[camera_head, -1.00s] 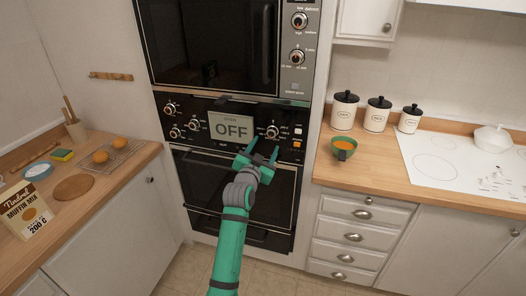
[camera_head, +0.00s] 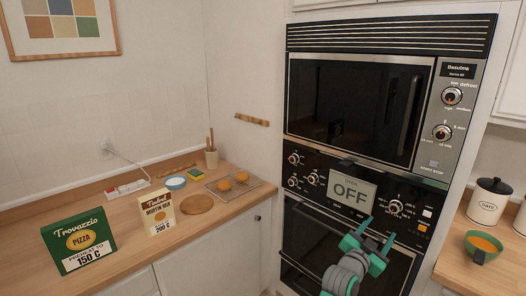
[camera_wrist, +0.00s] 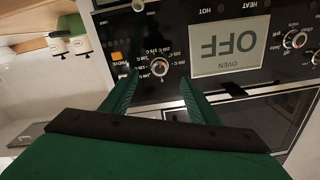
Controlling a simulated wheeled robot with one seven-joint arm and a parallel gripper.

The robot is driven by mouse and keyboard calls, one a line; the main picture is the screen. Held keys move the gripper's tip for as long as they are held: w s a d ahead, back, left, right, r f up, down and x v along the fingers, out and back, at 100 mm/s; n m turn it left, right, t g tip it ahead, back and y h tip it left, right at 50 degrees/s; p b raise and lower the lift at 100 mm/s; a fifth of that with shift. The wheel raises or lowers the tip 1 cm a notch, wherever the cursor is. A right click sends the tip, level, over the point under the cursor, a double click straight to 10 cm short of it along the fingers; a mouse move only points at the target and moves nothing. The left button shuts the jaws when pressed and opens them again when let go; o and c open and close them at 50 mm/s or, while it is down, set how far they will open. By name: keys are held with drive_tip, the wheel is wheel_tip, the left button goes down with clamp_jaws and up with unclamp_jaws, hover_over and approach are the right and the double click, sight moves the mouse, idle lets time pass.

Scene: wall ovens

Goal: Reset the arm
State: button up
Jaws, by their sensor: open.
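My arm with its green and grey gripper (camera_head: 369,238) is at the lower right of the head view, in front of the wall oven's control panel (camera_head: 300,172). The gripper is open and empty. In the wrist view my two green fingers (camera_wrist: 160,92) stand apart, on either side of and below a temperature knob (camera_wrist: 159,66). The wrist picture shows the panel upside down. The oven display (camera_head: 351,191) reads OFF. I cannot tell whether a fingertip touches the panel. The oven door (camera_head: 305,232) below the panel looks closed and is partly hidden by my arm.
A microwave (camera_head: 355,100) is above the oven. The left counter holds a pizza box (camera_head: 79,241), a muffin mix box (camera_head: 158,213), a wire rack (camera_head: 247,190) and a round board (camera_head: 196,204).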

drive_tip(key=s+a+f+n+t+y, duration=0.4)
drive_tip(key=s+a+f+n+y, duration=0.55)
drive_tip(key=s+a+f, duration=1.4)
drive_tip(key=s+a+r+n+y, duration=0.1)
drive_tip(key=s+a+n+y, duration=0.1)
drive_tip(key=s+a, duration=0.7)
drive_tip(key=s+a+r+n+y, duration=0.1)
drive_tip(key=s+a, duration=0.8)
drive_tip(key=s, duration=1)
drive_tip(key=shift+s+r+n+g+y, duration=0.15)
drive_tip(key=shift+r+n+g+y, duration=0.2)
drive_tip(key=shift+y, duration=0.2)
